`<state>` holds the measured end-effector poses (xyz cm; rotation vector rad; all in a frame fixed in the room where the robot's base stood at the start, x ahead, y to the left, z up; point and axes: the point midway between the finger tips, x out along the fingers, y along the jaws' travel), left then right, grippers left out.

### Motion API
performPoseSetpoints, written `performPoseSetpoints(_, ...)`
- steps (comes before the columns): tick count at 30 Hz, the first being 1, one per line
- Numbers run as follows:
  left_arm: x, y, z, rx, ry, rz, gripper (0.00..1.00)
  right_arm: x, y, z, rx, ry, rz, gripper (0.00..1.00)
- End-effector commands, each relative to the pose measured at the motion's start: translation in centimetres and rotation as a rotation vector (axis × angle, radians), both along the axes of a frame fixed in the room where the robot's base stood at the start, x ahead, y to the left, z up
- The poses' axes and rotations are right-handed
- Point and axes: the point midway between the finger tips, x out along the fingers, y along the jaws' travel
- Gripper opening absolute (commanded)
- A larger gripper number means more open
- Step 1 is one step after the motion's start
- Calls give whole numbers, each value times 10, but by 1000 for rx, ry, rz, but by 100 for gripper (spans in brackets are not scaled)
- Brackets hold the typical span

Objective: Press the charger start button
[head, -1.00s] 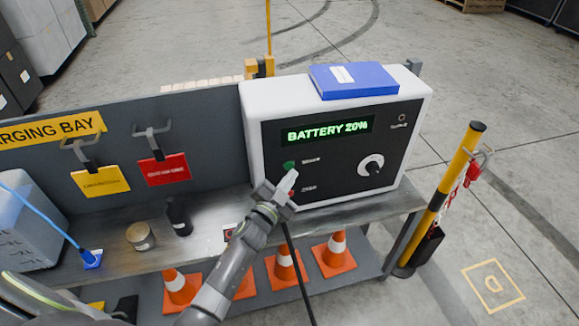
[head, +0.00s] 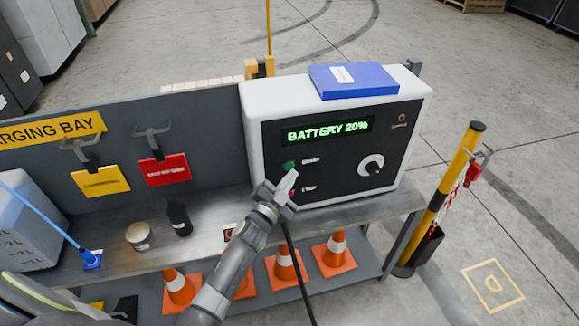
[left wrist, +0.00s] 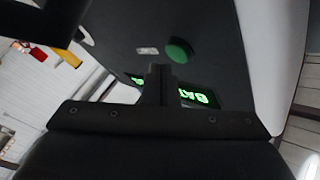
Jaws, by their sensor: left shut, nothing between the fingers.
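The charger (head: 250,120) is a white box with a black front panel, standing on the bench. Its display (head: 328,131) reads "BATTERY 20%" in green. The green button (head: 289,165) is at the panel's left, with a red button (head: 291,193) below it, partly hidden by my gripper. My left gripper (head: 288,182) is shut and empty, its tip just below the green button in the head view. In the left wrist view the green button (left wrist: 179,51) shows close beyond the shut fingers (left wrist: 158,80); I cannot tell whether they touch the panel. My right gripper is not in view.
A black bottle (head: 179,217) and a round tin (head: 140,236) stand on the bench (head: 205,238). Orange cones (head: 335,255) sit below. A yellow post (head: 450,185) stands at right.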

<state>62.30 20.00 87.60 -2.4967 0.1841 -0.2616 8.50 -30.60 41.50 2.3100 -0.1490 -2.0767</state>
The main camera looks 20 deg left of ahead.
Motion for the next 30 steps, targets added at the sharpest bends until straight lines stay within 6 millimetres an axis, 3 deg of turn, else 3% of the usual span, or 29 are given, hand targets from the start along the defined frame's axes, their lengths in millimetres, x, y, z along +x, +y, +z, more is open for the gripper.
performPoseSetpoints(30,8,5,0,0,0,0,0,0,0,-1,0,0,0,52)
